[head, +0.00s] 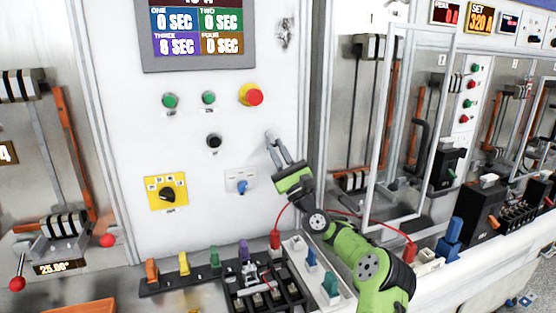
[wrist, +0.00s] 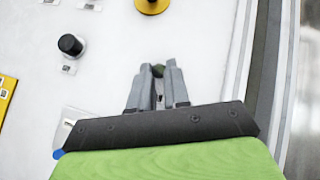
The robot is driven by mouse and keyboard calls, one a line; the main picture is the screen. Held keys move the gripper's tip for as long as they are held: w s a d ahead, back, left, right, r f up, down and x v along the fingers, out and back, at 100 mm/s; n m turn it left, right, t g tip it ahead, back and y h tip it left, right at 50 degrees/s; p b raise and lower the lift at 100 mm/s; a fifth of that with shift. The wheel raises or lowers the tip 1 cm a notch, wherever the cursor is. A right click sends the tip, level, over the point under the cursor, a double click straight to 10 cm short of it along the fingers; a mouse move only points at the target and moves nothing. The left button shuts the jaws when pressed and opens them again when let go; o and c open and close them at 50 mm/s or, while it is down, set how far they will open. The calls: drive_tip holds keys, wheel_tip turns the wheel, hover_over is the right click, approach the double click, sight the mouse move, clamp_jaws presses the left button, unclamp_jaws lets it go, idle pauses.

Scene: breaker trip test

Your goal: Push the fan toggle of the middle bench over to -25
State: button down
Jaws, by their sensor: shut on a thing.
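My gripper (head: 270,136) reaches up from the lower right against the middle white panel, just right of the black knob (head: 214,141) and below the red mushroom button (head: 254,96). No label naming the fan is readable.
A blue knob on a white plate (head: 241,186) sits below left of my gripper. A yellow rotary switch plate (head: 166,192) is further left. A display (head: 198,34) hangs above. A white frame door (head: 388,130) stands to the right.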

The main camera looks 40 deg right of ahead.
drive_tip(key=shift+w+f+n+t+y, duration=0.15)
drive_tip(key=shift+f+n+t+y, duration=0.15)
drive_tip(key=shift+n+y, duration=0.15)
drive_tip(key=c, duration=1.1)
unclamp_jaws()
drive_tip(key=shift+r, duration=0.1)
drive_tip(key=s+d+f+b, duration=0.1)
drive_tip(key=s+f, duration=0.1)
drive_tip(key=s, duration=0.5)
drive_tip(key=s+d+f+b, duration=0.1)
drive_tip(key=s, duration=0.7)
drive_tip(key=shift+s+f, duration=0.15)
drive_tip(key=shift+f, duration=0.25)
